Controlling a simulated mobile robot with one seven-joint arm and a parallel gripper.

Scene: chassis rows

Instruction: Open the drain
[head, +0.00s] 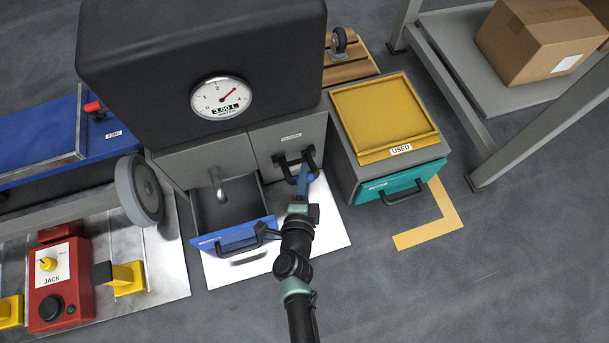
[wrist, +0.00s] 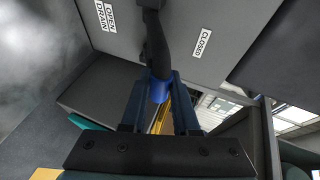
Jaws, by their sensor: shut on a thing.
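The grey cabinet (head: 262,142) under a black tank has a dark drain handle (head: 291,163) on its right front panel. In the wrist view the handle (wrist: 154,45) comes down from the top edge and ends in a blue part. My gripper (head: 304,180) reaches this panel from the front. In the wrist view my gripper (wrist: 160,82) is shut on the handle's lower end, with a finger on each side. An "OPEN DRAIN" label (wrist: 107,27) is left of the handle and a "CLOSED" label (wrist: 202,42) is right of it. The handle's upper end is out of view.
A blue-fronted drawer (head: 238,236) stands open below a spout (head: 220,190), left of my arm. A round gauge (head: 221,98) is on the black tank (head: 200,40). A teal drawer (head: 400,182) under the yellow "USED" tray (head: 385,112) stands close on the right.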

